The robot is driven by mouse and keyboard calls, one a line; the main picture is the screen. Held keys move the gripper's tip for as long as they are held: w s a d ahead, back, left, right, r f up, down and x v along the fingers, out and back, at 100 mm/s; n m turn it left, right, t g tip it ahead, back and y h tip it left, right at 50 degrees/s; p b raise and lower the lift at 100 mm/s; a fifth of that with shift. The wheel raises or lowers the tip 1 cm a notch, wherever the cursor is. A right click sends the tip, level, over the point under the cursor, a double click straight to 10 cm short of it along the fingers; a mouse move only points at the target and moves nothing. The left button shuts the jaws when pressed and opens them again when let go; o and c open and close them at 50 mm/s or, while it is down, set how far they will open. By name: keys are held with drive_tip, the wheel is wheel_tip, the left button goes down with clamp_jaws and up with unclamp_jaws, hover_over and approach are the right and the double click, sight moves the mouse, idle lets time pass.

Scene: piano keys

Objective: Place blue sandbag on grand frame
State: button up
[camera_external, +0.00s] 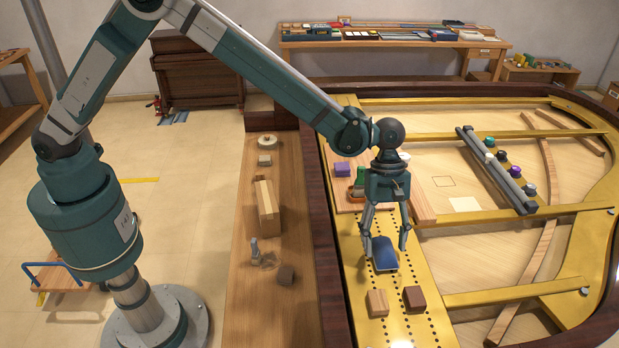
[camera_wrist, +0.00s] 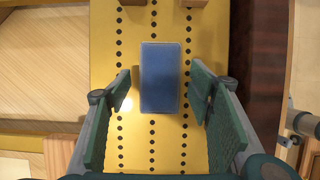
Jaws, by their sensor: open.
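The blue sandbag (camera_external: 384,254) lies on the gold, hole-dotted grand frame (camera_external: 357,278). In the wrist view the sandbag (camera_wrist: 162,77) is a blue rectangle set lengthwise on the gold frame (camera_wrist: 107,60), with rows of dark holes on both sides. My gripper (camera_external: 386,243) is above the frame, pointing down, with one finger on each side of the sandbag. In the wrist view my gripper (camera_wrist: 160,92) has its fingers apart, with gaps between them and the sandbag's sides. The gripper is open and holds nothing.
A tan block (camera_external: 377,303) and a brown block (camera_external: 414,298) stand on the frame in front of the sandbag. Behind my gripper are a purple block (camera_external: 342,170) and green pieces on a wooden board. A dark rail (camera_external: 495,170) lies to the right.

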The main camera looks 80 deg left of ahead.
drive_tip(key=v, duration=1.1)
drive_tip(key=shift+a+r, duration=0.1)
drive_tip(key=shift+a, duration=0.05)
idle(0.3)
drive_tip(key=s+a+r+m+t+y, duration=0.15)
drive_tip(key=s+a+r+m, duration=0.35)
drive_tip(key=s+r, duration=0.6)
drive_tip(key=s+a+r+m+t, duration=0.25)
drive_tip(key=s+a+r, duration=0.65)
drive_tip(key=s, duration=0.5)
drive_tip(key=s+a+f+m+t+y, duration=0.1)
drive_tip(key=s+a+m, duration=0.2)
drive_tip(key=s, duration=0.6)
drive_tip(key=s+a+f+m+t+y, duration=0.1)
drive_tip(key=s+a+m, duration=0.2)
drive_tip(key=s, duration=0.7)
drive_tip(key=s+a+f+m+t+y, duration=0.1)
drive_tip(key=s+m, duration=0.3)
drive_tip(key=s, duration=0.6)
drive_tip(key=shift+a+f, duration=0.3)
drive_tip(key=shift+a, duration=0.6)
